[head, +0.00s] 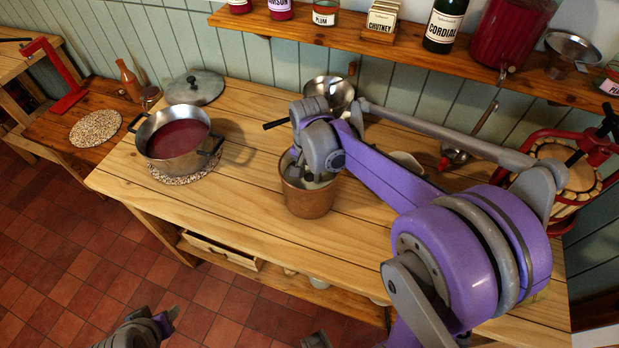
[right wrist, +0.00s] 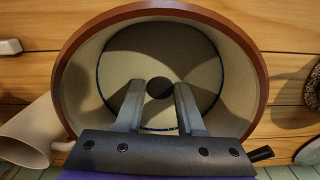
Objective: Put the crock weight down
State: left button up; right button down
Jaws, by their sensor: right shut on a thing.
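The brown crock (head: 308,197) stands upright on the pine worktop, and its rim and pale inner wall fill the right wrist view (right wrist: 75,85). My right gripper (right wrist: 160,95) reaches down into its mouth, its two fingers shut on the small dark knob of the crock weight (right wrist: 165,50). The weight is a pale round disc with a thin dark blue edge, lying within the crock's walls. I cannot tell whether it touches the bottom. In the head view my arm hides most of the crock's mouth. My left gripper (head: 168,318) is low over the floor, away from the worktop.
A pot of red liquid (head: 178,140) sits on a speckled mat to the left, with a grey lid (head: 194,88) behind it. A metal bowl (head: 329,92) and a white funnel (head: 407,162) stand near the crock. A shelf of jars (head: 400,48) runs above.

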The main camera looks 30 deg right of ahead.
aim_at(310, 178)
jog(key=shift+f, duration=0.2)
jog(key=c, duration=0.5)
grip_release()
jog(key=shift+r, duration=0.15)
jog(key=shift+r, duration=0.3)
notch_tip(310, 178, up, 12)
jog(key=shift+f+p, duration=0.2)
jog(key=shift+p, duration=0.25)
jog(key=shift+s, duration=0.1)
